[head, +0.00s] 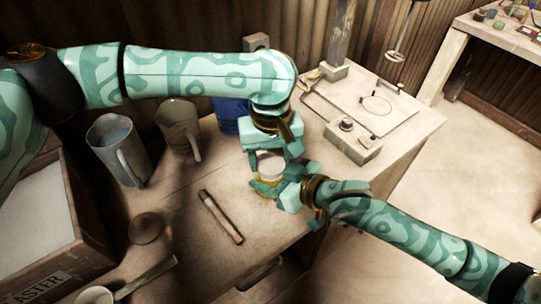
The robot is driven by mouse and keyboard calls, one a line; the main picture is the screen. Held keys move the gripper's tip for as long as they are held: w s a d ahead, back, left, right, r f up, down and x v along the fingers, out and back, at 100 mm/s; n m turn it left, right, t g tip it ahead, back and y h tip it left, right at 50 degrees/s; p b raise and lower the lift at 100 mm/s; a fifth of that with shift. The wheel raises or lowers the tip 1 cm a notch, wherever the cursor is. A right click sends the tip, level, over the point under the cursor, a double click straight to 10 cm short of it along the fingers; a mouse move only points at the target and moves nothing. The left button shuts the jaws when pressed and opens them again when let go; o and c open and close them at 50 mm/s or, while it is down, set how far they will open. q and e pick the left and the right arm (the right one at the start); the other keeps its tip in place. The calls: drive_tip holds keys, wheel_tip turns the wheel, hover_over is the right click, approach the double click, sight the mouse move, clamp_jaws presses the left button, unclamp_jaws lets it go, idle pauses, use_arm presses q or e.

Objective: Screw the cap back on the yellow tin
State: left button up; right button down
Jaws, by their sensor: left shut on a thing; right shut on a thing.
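The yellow tin (263,189) stands on the worktop near the middle of the head view, largely hidden by my grippers. My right gripper (271,184) comes in from the right and is shut around the tin's side. A pale, whitish round cap (270,165) shows directly above the tin. My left gripper (268,155) points down from above and is shut on the cap. The cap looks in line with the tin, but I cannot tell whether it touches the rim or sits level.
A dark stick-like tool (221,217) lies left of the tin. A grey jug (119,150), a brown jug (179,130) and a blue container (229,114) stand behind. A board with a control box (353,139) is at the right.

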use_arm(q)
drive_tip(key=shift+m, duration=0.9)
drive_tip(key=o, duration=1.1)
drive_tip(key=shift+r, duration=2.3)
drive_tip(key=shift+c, duration=0.4)
drive_tip(key=shift+r+n, duration=1.1)
drive_tip(key=shift+r, duration=0.65)
